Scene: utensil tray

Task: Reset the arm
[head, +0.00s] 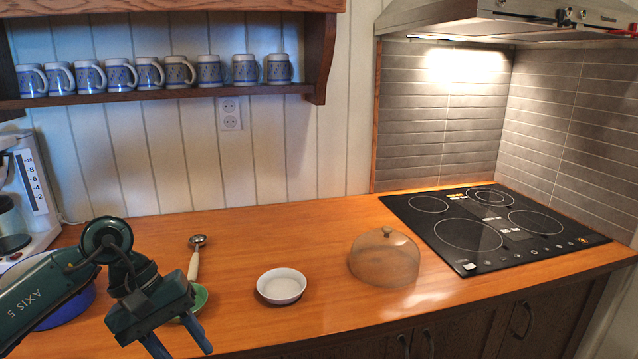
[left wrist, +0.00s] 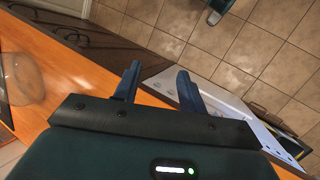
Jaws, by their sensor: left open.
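My left arm comes in from the left in the head view. Its gripper (head: 179,346) points down at the front edge of the wooden counter (head: 330,230). In the left wrist view the two blue fingers of the left gripper (left wrist: 158,72) are spread apart with nothing between them. Part of the counter edge and the tiled floor (left wrist: 200,45) show beyond them. My right gripper is not in view.
A green dish (head: 201,297) lies partly hidden behind the left gripper. A blue bowl (head: 70,312) sits behind my arm. A cooktop (head: 485,225) is at right.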

